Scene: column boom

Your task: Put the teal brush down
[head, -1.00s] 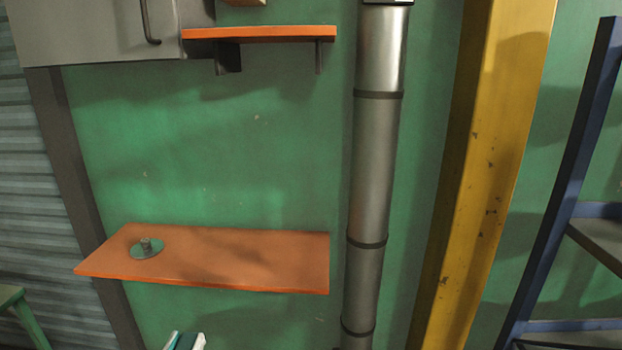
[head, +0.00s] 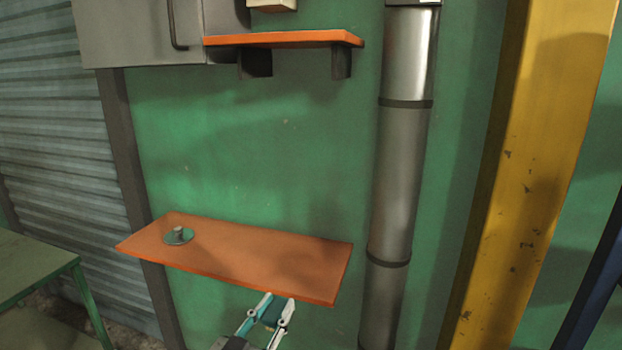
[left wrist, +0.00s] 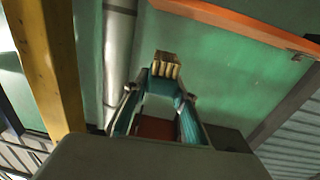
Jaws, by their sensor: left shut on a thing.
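The teal brush (left wrist: 165,87) is held between the fingers of my left gripper (left wrist: 158,108) in the left wrist view. Its pale yellow bristles (left wrist: 166,65) point away from the gripper. In the head view, my left gripper (head: 270,316) is at the bottom, by the front edge of the lower orange shelf (head: 240,262). A teal part of the brush (head: 272,314) shows between its fingers there. I cannot tell the gap between brush and shelf. My right gripper is not in view.
A round green disc with a grey knob (head: 178,236) sits at the shelf's left end; the rest of its top is clear. A higher orange shelf (head: 285,40), grey pipe (head: 400,170) and yellow post (head: 535,180) are nearby. A green table (head: 35,265) stands at left.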

